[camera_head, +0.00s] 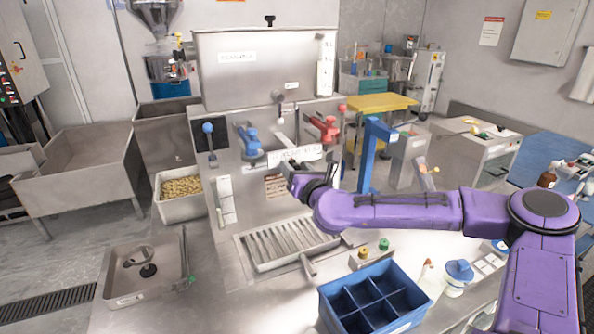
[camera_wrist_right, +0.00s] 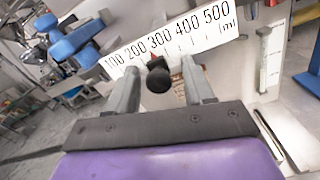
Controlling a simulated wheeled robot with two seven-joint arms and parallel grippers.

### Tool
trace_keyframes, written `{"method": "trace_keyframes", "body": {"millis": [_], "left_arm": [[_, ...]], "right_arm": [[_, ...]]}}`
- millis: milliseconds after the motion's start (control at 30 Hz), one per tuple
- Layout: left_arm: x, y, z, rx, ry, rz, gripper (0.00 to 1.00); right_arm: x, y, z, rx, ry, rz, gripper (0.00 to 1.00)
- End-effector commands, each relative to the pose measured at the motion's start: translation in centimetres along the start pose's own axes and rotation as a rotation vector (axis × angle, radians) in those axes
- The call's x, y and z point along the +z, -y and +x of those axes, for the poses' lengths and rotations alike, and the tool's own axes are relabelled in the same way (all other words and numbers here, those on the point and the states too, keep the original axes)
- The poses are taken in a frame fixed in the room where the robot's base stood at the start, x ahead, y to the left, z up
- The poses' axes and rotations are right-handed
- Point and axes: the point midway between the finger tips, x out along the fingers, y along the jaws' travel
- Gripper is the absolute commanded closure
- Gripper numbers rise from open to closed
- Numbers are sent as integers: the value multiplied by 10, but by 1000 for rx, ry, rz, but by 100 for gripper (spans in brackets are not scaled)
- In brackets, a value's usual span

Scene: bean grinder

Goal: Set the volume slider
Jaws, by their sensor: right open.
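The volume scale (camera_wrist_right: 170,38) is a white strip marked 100 to 500 ml, close ahead in the right wrist view. In the head view the strip (camera_head: 294,154) is small on the front of the steel grinder (camera_head: 262,75). A dark round slider knob (camera_wrist_right: 158,80) stands below the strip, under about the 300 mark. My right gripper (camera_wrist_right: 158,92) is open, with one finger on each side of the knob; I cannot tell whether either touches it. In the head view my right gripper (camera_head: 300,183) is in front of the grinder, just below the strip. My left gripper is not in view.
A blue lever (camera_head: 249,140) and a red lever (camera_head: 324,126) stick out above the strip. A blue post (camera_head: 374,152) stands to the right. A slatted drip tray (camera_head: 285,243) lies below, and a blue divided crate (camera_head: 374,300) sits at the front.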

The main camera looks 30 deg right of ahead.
Motion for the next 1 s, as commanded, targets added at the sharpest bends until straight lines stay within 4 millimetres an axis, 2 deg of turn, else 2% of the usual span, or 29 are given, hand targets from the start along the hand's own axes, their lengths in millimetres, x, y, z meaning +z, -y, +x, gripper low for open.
{"method": "trace_keyframes", "body": {"millis": [133,400,600,733,1000], "left_arm": [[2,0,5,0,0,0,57],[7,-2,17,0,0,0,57],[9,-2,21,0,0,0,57],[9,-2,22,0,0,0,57],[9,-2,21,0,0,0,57]], "right_arm": [[-1,1,-12,0,2,5,48],[-2,2,-71,-1,1,12,48],[-1,1,-98,0,0,8,48],[0,1,-105,0,0,3,48],[0,1,-106,0,0,1,48]]}}
